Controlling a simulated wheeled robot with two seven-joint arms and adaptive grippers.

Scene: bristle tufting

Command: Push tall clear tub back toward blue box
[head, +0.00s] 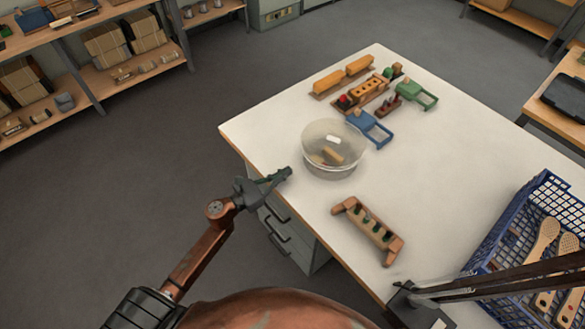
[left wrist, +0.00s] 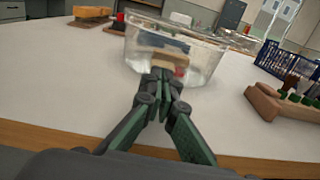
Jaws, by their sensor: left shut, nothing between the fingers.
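The tall clear tub (head: 333,150) stands upright on the white table near its left edge, with a small tan block inside. In the left wrist view the tub (left wrist: 200,62) is straight ahead of my fingers. My left gripper (head: 286,174) is shut and empty, at the table's left edge, in front of the tub's near left side. In the left wrist view its fingertips (left wrist: 162,76) overlap the tub's near wall; I cannot tell whether they touch. A blue open box-like frame (head: 369,128) sits just behind the tub to the right.
A wooden rack with dark green pieces (head: 368,230) lies to the tub's near right. A blue crate (head: 492,222) with wooden brushes stands at the right. Orange blocks (head: 358,66), a wooden holder (head: 363,95) and a green frame (head: 416,94) fill the far end.

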